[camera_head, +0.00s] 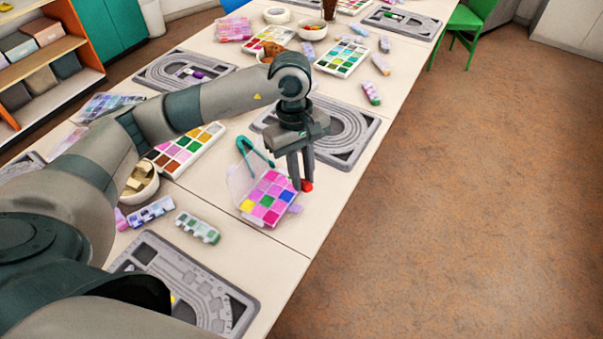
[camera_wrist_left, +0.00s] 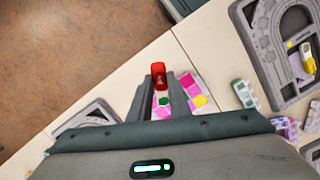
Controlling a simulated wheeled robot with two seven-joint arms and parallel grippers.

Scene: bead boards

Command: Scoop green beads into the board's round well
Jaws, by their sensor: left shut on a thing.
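My left gripper (camera_head: 303,184) is above the front part of the table, at the right edge of the bead box. It is shut on a small red tool (camera_head: 307,186), perhaps a scoop. The red tool also shows between the fingertips in the left wrist view (camera_wrist_left: 158,75). The open bead box (camera_head: 250,209) has pink, purple, yellow and green compartments; the green beads (camera_head: 267,201) lie near its middle. A grey bead board (camera_head: 243,304) lies at the near end of the table; it also shows at the wrist view's upper right (camera_wrist_left: 284,92). I cannot make out its round well clearly. My right gripper is out of view.
Teal tweezers (camera_head: 243,145) lie behind the bead box. Another grey board (camera_head: 357,153) is beyond the gripper. Bare table lies between the box and the near board.

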